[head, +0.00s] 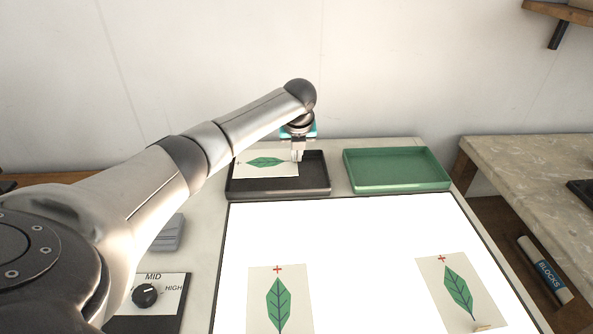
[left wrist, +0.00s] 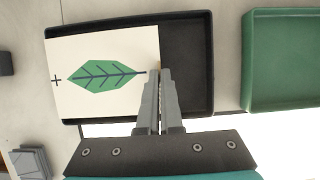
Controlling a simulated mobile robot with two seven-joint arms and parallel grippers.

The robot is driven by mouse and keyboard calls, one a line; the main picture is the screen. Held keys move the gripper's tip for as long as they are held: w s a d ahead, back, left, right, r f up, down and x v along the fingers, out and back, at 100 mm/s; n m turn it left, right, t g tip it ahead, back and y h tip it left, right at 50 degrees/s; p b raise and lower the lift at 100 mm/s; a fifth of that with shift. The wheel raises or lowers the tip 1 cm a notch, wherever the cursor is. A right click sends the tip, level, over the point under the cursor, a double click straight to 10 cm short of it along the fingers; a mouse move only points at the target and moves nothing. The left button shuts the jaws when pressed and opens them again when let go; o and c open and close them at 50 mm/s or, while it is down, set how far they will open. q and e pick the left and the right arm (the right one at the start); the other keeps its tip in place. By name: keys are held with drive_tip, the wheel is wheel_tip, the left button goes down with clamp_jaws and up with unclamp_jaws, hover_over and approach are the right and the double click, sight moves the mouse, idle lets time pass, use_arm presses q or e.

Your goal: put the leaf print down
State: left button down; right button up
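The leaf print (head: 250,171), a cream sheet with a green leaf and a small cross mark, is level at the left part of the black tray (head: 315,186). It also shows in the left wrist view (left wrist: 75,100), covering much of the tray's left side. My left gripper (head: 298,156) points down at the print's right edge. Its fingers (left wrist: 160,75) are nearly together, with that edge between them. I cannot tell whether the print touches the tray floor or hangs just above it. My right gripper is not in view.
A green tray (head: 397,170) stands right of the black one. A lit white panel (head: 350,235) in front carries two more leaf prints (head: 280,300), (head: 459,290). A dial box (head: 146,295) is at the front left. A stone-topped table (head: 530,165) stands at right.

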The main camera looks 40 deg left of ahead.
sight(297, 178)
use_arm(q)
wheel_tip(297, 178, down, 5)
drive_tip(key=shift+r+b, duration=0.1)
drive_tip(key=shift+b, duration=0.4)
drive_tip(key=c, duration=1.6)
unclamp_jaws()
drive_tip(key=c, duration=1.1)
unclamp_jaws()
drive_tip(key=p+v, duration=0.3)
drive_tip(key=v, duration=0.9)
drive_tip(key=shift+r+p, duration=0.1)
drive_tip(key=shift+p, duration=0.25)
